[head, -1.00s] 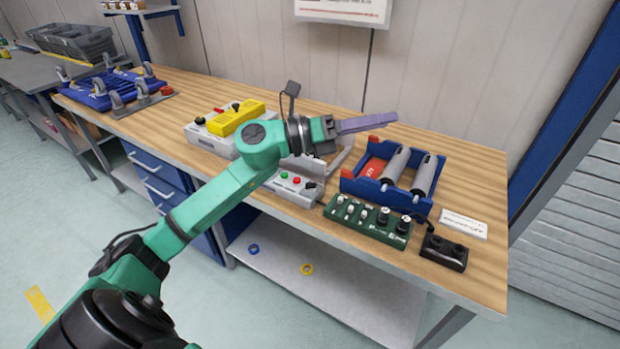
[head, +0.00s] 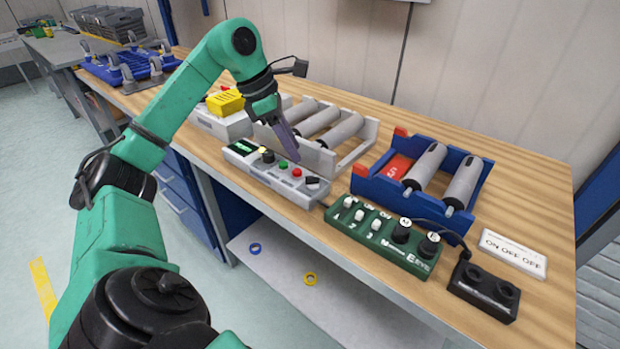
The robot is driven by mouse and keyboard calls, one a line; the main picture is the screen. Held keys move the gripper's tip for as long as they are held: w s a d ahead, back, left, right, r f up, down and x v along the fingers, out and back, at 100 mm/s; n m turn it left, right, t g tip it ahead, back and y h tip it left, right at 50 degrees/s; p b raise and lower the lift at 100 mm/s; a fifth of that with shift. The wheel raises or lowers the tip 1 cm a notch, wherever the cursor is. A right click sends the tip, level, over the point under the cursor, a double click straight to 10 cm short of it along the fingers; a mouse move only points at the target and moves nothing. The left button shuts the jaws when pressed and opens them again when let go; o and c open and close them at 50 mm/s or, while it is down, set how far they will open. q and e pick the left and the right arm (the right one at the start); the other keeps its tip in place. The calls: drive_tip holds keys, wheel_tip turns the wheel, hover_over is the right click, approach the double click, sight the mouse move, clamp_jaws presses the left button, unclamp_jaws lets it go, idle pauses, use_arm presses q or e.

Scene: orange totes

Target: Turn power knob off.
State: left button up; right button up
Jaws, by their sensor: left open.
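A grey control box (head: 262,174) sits at the table's front edge, with a black knob (head: 267,157) near its left end, a green button (head: 283,165), a red button (head: 296,172) and a black switch (head: 312,182) at its right end. To its right is a green control box (head: 380,238) with white switches and two black knobs (head: 402,231). I cannot tell which is the power knob. My left gripper (head: 287,142) is open, pointing down above the back of the grey box, apart from the knobs as far as I can see. My right gripper is not in view.
A grey roller rack (head: 352,150) stands behind the grey box. A blue roller tray (head: 380,189) stands behind the green box. A black two-socket box (head: 484,291) and a white card reading ON OFF OFF (head: 513,253) lie at the right. A yellow part (head: 226,103) is behind my arm.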

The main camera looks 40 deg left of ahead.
sight(312, 176)
use_arm(q)
drive_tip(key=x, duration=0.3)
drive_tip(key=w+x, duration=0.1)
drive_tip(key=x, duration=0.2)
drive_tip(key=shift+a, duration=0.15)
drive_tip(key=shift+x, duration=1.15)
drive_tip(key=shift+s+f, duration=0.1)
drive_tip(key=shift+f, duration=0.2)
drive_tip(key=shift+c, duration=0.3)
clamp_jaws()
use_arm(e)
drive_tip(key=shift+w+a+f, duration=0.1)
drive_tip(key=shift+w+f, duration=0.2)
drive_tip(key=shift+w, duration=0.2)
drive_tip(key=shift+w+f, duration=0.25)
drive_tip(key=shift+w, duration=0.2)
